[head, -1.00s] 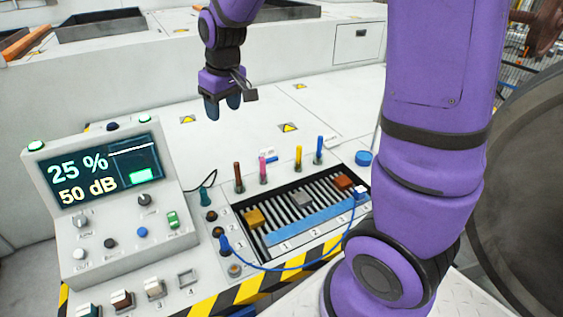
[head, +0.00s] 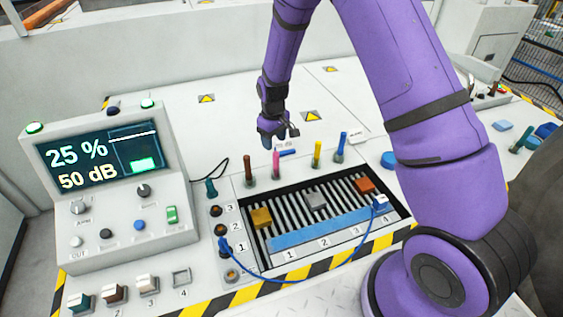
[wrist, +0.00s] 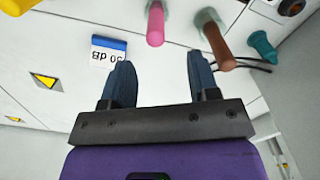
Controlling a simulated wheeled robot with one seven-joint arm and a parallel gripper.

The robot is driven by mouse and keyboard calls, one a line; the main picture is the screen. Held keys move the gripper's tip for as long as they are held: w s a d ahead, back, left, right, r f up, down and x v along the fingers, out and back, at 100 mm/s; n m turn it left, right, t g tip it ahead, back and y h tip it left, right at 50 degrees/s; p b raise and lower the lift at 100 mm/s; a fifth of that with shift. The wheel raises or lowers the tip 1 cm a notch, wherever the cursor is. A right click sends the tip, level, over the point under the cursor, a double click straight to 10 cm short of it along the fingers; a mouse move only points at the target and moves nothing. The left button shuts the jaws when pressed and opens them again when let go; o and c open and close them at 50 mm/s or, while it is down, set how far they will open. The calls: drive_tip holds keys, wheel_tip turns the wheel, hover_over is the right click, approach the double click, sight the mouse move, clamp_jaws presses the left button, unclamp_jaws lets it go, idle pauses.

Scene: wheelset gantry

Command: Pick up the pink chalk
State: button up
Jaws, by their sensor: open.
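The pink chalk (head: 276,163) stands upright in a holder behind the slotted panel, between a brown stick (head: 249,166) and a yellow one. My gripper (head: 277,140) is open and empty, just behind and above the pink chalk in the head view. In the wrist view the two blue fingers (wrist: 162,85) are spread apart. The pink chalk (wrist: 156,25) shows there beyond the fingertips, roughly in line with the gap between them and not touching them. The brown stick (wrist: 217,45) is beyond the right finger.
A yellow stick (head: 317,154) and a blue stick (head: 341,147) stand right of the pink chalk. A small blue-and-white "50 dB" block (wrist: 108,52) lies near the left finger. The display console (head: 110,215) stands at left. The white surface behind is mostly clear.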

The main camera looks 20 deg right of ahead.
sight(276, 159)
drive_tip(key=f, duration=0.9)
drive_tip(key=shift+d+f, duration=0.25)
drive_tip(key=shift+d, duration=0.05)
drive_tip(key=c, duration=0.9)
